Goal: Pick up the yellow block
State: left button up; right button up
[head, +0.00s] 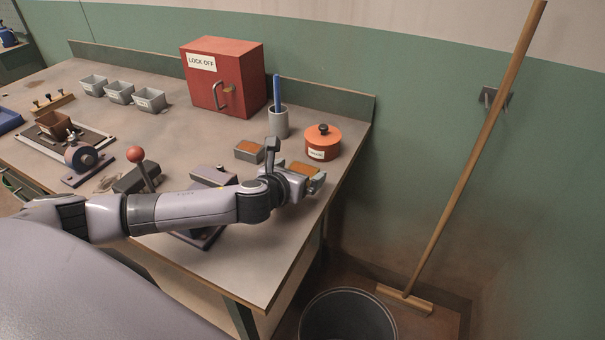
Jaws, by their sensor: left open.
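My left arm reaches in from the left across the bench. Its gripper (318,183) is open near the bench's right edge, just beside a small block with a yellow-orange top (304,168). The gripper and wrist hide part of this block, and I cannot tell whether the fingers touch it. No other clearly yellow block shows; a similar small grey piece with an orange-brown top (249,151) sits to its left. My right gripper is not in view.
On the bench (215,130) are a red lock-off box (224,78), a grey cup with a blue stick (278,122), an orange lidded pot (322,143) and grey bins (120,92). A red-knobbed lever (136,155) stands behind my forearm. A bucket (348,315) and broom are on the floor at right.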

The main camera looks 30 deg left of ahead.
pick_arm(q)
jog(key=c, duration=1.5)
jog(key=shift+r, duration=0.2)
